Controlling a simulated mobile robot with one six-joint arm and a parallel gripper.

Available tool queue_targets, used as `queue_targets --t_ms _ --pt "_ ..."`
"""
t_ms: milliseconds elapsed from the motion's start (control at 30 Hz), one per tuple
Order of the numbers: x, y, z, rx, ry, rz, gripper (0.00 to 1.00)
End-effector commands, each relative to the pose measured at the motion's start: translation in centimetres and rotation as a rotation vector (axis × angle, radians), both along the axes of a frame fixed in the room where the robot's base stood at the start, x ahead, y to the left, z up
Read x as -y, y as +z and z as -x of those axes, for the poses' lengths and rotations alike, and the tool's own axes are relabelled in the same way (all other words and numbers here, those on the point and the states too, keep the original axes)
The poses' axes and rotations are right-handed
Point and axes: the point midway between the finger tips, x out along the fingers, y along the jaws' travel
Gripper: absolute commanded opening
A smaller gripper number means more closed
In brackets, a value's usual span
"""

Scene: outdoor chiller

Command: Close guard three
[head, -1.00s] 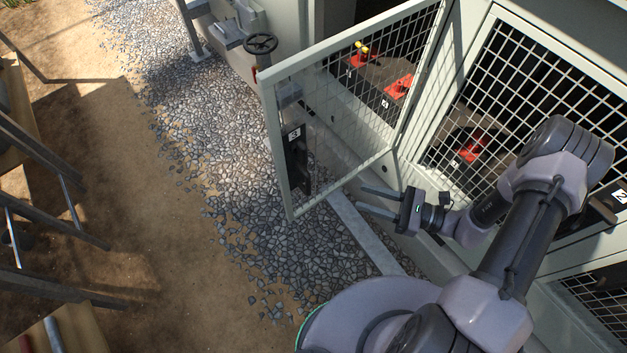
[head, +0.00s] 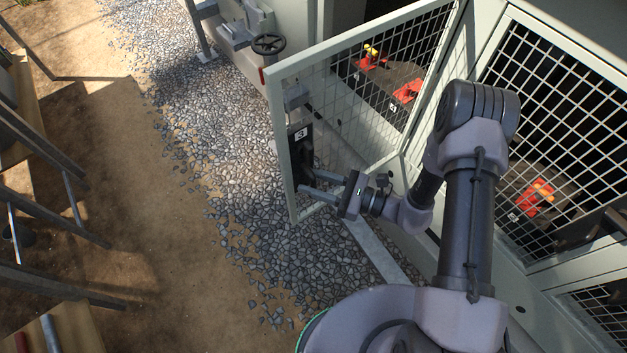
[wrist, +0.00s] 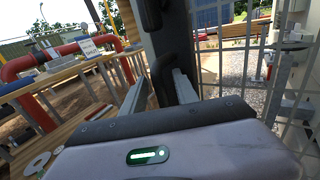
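Guard three (head: 279,130) is a pale grey-green framed mesh door, standing swung open out over the gravel. Its plate with a "3" and dark handle (head: 305,158) are near its free edge. My gripper (head: 308,182) is at the handle on the door's right side in the head view, its two fingers spread. In the wrist view the black handle (wrist: 161,72) stands between the fingers (wrist: 160,92), which look apart from it; contact cannot be made out. The mesh (wrist: 209,65) shows to the right there.
The opening behind the door shows red valves (head: 407,91), one with a yellow part. Another mesh guard (head: 560,110) to the right is shut. A handwheel (head: 268,44) is beyond the door. Gravel (head: 240,215) and bare ground lie left; wooden stands (head: 45,215) are at far left.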

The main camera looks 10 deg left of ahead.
Motion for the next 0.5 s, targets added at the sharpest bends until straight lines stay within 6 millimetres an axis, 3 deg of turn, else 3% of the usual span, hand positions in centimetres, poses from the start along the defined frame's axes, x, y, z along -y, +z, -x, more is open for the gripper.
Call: queue_targets --t_ms 33,167,500 --pt "0.01 0.0 0.0 0.0 0.0 0.0 0.26" --pt "0.02 -0.01 0.0 0.0 0.0 0.0 0.01" --pt "0.04 -0.02 0.01 0.0 0.0 0.0 0.0"
